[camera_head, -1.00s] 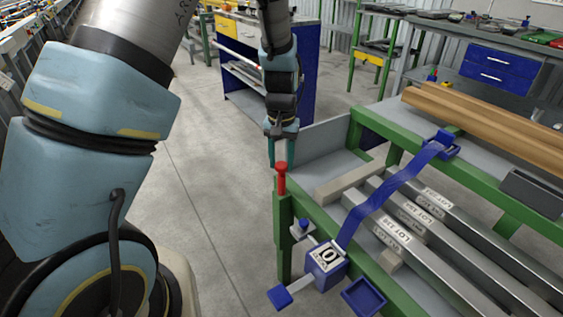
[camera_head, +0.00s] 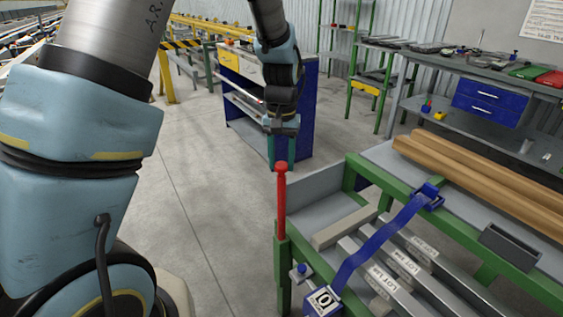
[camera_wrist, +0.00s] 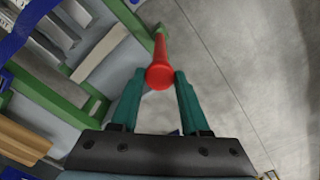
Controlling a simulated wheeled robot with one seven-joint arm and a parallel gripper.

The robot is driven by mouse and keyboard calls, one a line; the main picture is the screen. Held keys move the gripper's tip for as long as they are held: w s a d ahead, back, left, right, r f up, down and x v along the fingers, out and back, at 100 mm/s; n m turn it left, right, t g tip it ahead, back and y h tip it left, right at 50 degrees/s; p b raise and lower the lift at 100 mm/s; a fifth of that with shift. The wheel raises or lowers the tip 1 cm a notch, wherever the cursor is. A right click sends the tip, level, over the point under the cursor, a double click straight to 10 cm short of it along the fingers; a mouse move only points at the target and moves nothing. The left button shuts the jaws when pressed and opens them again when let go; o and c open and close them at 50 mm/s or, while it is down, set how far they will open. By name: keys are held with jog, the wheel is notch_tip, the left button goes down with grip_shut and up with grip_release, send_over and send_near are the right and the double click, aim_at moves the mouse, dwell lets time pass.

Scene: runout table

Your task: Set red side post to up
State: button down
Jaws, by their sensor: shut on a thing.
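The red side post (camera_head: 282,205) stands upright out of the green corner leg (camera_head: 283,262) of the runout table, with a long red length showing below its round knob. My gripper (camera_head: 283,158) is at the knob, its teal fingers partly behind it in the head view. In the wrist view the red post (camera_wrist: 161,62) has its knob between the tips of my gripper (camera_wrist: 160,80), one finger on each side, and my gripper is shut on it. The post's lower end is hidden in the green leg.
A blue strap (camera_head: 375,240) crosses the metal bars (camera_head: 400,290) on the table, beside a blue-handled clamp block (camera_head: 322,300). Wooden beams (camera_head: 480,175) lie at the right. A blue cabinet (camera_head: 300,110) stands behind. The floor left of the post is clear.

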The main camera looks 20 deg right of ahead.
jog(key=shift+c, duration=1.9)
grip_release()
notch_tip(320, 180, up, 11)
jog(key=b, duration=0.2)
jog(key=shift+f, duration=0.1)
jog(key=s+a+f+n, duration=0.1)
jog(key=a+f+n, duration=0.1)
jog(key=a, duration=0.8)
jog(key=s+a+f+n+t, duration=0.1)
jog(key=a+f, duration=0.1)
jog(key=a, duration=0.7)
jog(key=s+a+f+n, duration=0.2)
jog(key=a+f, duration=0.1)
jog(key=a, duration=0.7)
jog(key=shift+a+n+t, duration=0.3)
